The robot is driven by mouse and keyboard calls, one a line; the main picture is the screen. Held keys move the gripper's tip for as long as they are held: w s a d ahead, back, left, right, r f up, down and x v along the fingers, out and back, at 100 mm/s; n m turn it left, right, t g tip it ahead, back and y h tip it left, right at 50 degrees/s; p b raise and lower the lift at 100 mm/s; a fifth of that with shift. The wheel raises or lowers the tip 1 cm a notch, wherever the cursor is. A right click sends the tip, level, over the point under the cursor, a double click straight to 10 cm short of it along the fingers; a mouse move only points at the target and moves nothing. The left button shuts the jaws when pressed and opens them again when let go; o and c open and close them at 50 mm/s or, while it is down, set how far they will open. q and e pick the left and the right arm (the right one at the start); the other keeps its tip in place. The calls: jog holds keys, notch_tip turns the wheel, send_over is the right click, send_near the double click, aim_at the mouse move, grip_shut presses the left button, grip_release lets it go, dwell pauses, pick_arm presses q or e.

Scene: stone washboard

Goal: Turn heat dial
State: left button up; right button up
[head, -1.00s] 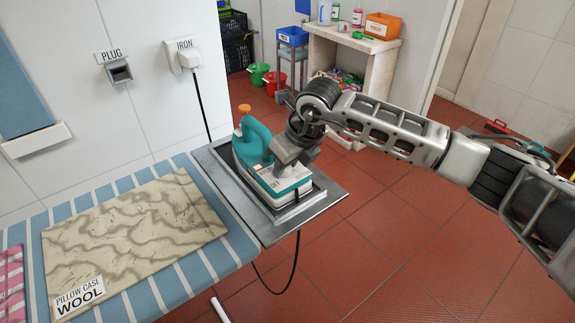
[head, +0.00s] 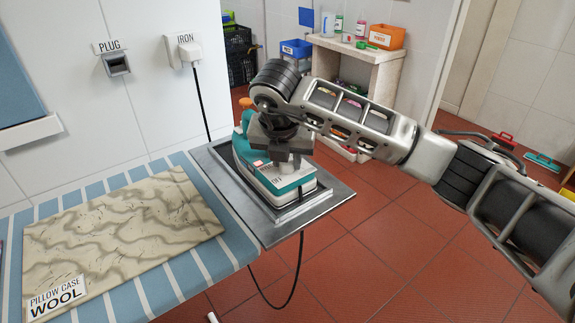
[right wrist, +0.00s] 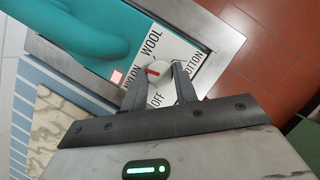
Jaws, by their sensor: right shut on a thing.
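The teal and white iron (head: 298,184) rests on a grey metal tray (head: 322,205) at the end of the ironing board. Its heat dial (right wrist: 158,70) is a small round white knob with a red mark, seen in the right wrist view. Labels reading NYLON, WOOL, COTTON and OFF surround it; the red mark appears to lie toward the NYLON side. My right gripper (head: 286,163) is over the iron from above; in the wrist view its two fingers (right wrist: 158,79) are shut on the dial. The gripper hides the dial in the head view. My left gripper is out of view.
A pillow case (head: 120,232) with a WOOL label (head: 58,297) lies on the striped board (head: 225,268). A shelf with bins stands behind.

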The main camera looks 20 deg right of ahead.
jog(key=m+b, duration=0.1)
jog(key=m, duration=0.1)
jog(key=m+h+b, duration=0.1)
jog(key=m, duration=0.1)
jog(key=shift+w+a+m+g+h, duration=0.15)
jog(key=shift+m+g+h, duration=0.15)
jog(key=shift+g, duration=0.1)
jog(key=m+g, duration=0.1)
jog(key=m, duration=0.3)
jog(key=shift+w+r+h, duration=0.1)
jog(key=shift+r+h, duration=0.05)
jog(key=shift+h, duration=0.15)
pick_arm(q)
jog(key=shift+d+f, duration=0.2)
pick_arm(e)
jog(key=shift+m+g, duration=0.3)
pick_arm(q)
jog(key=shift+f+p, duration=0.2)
jog(key=shift+p, duration=0.1)
pick_arm(e)
jog(key=o, duration=1)
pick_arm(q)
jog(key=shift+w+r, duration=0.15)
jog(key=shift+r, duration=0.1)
